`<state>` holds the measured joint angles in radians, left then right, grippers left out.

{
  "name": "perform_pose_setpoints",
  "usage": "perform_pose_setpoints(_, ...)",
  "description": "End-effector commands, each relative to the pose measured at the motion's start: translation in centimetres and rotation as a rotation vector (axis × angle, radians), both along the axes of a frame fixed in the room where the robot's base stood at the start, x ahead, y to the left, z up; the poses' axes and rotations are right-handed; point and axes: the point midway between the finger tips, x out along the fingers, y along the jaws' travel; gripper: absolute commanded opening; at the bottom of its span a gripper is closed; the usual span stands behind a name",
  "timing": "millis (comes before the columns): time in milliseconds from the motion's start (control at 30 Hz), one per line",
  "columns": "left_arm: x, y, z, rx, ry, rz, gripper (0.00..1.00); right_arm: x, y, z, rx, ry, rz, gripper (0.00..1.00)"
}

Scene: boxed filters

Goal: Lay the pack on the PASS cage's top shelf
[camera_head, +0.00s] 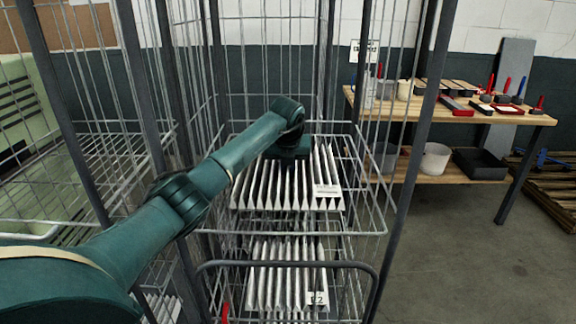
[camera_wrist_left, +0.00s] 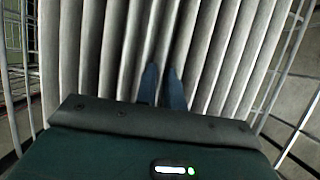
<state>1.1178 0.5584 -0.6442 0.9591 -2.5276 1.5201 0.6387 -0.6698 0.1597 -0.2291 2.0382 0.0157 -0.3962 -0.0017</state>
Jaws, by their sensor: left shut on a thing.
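A white pleated pack (camera_head: 290,190) with a small printed label at its right front lies at the upper wire shelf of the middle cage (camera_head: 375,232). My left gripper (camera_head: 290,150) reaches down over the pack's far part; its fingertips are hidden in the head view. In the left wrist view the two fingers (camera_wrist_left: 162,88) are close together, pinching the pack, whose pleats (camera_wrist_left: 110,50) fill most of the picture. Whether the pack's underside touches the shelf is hidden. No PASS sign is readable. My right gripper is out of view.
A second pleated pack (camera_head: 285,275) sits on a lower level. Cage posts (camera_head: 410,150) and wire sides stand close around my arm. Another cage (camera_head: 110,160) is at the left. A wooden bench (camera_head: 500,115) with tools stands at the right; the floor before it is clear.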

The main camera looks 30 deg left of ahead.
Motion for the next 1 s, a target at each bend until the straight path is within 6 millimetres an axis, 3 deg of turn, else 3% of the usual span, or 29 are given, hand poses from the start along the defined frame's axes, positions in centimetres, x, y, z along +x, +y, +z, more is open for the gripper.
perform_pose_setpoints(733,0.01,0.04,-0.43,0.001,-0.001,0.0,0.0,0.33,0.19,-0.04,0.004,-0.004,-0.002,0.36)
perform_pose_setpoints(767,0.01,0.04,-0.43,0.001,-0.001,0.0,0.11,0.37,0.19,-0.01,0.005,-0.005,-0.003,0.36)
perform_pose_setpoints(867,0.01,0.03,-0.42,0.001,-0.001,0.0,0.19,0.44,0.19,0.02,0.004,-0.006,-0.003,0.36)
perform_pose_setpoints(1000,0.0,0.02,-0.43,0.001,-0.001,0.0,0.19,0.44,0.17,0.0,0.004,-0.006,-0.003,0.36)
